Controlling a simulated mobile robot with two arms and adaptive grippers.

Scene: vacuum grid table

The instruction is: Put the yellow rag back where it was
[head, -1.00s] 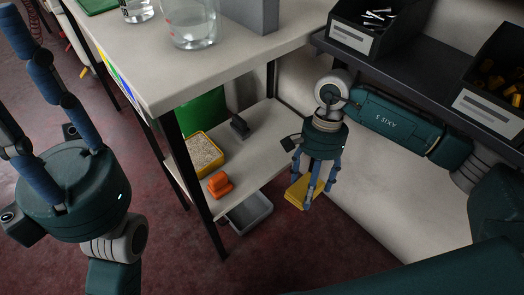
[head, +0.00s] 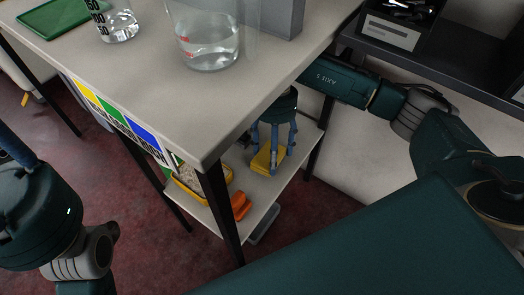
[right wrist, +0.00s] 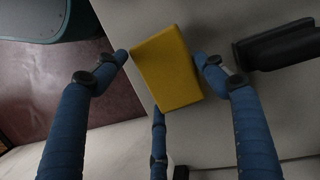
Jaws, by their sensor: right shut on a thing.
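The yellow rag (head: 262,161) is a folded, block-like pad over the lower shelf (head: 262,193) of the white table, beneath the table top. My right gripper (head: 271,160) reaches in from the right with its blue fingers pointing down around the rag. In the right wrist view the rag (right wrist: 168,70) is between the fingertips of the shut right gripper (right wrist: 163,75). I cannot tell whether the rag touches the shelf. My left gripper (head: 35,205) is at the left edge, with its fingertips out of the picture.
An orange object (head: 240,206) and a yellow-rimmed tray (head: 186,192) are on the lower shelf, left of the rag. A black object (right wrist: 278,45) is close to the right fingers. Table leg (head: 226,222) stands in front. Beakers (head: 205,45) stand on top.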

